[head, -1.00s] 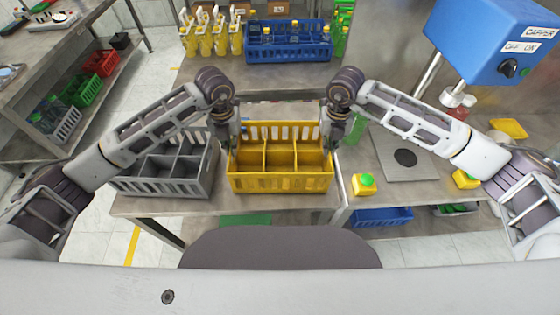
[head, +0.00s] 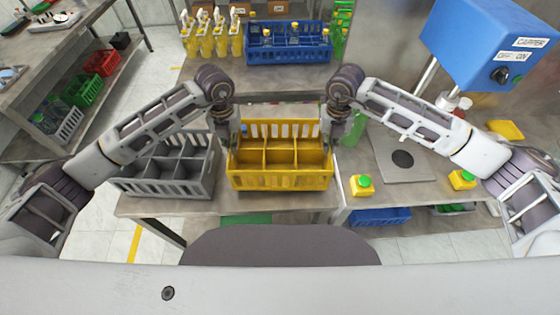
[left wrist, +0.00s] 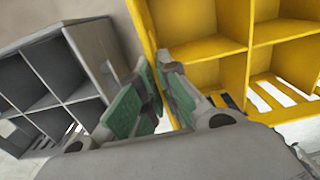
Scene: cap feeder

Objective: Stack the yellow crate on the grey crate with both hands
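The yellow crate (head: 280,182) is upright and level in the middle of the head view. It has several empty compartments. The grey crate (head: 165,187) stands on the table just left of it, also empty and upright. My left gripper (head: 233,144) is at the yellow crate's left side wall, and my right gripper (head: 328,142) is at its right side wall. In the left wrist view, the green-padded fingers (left wrist: 155,85) close around the yellow wall (left wrist: 208,48), with the grey crate (left wrist: 92,60) beside them. The right fingertips are partly hidden. Whether the yellow crate's base clears the table is hard to tell.
A blue crate (head: 290,56) with bottles stands at the back, beside yellow pump bottles (head: 220,38). The blue capper (head: 490,45) is on the right, with yellow green-capped containers (head: 362,187) on the table. The steel table's front edge (head: 270,211) is close in front.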

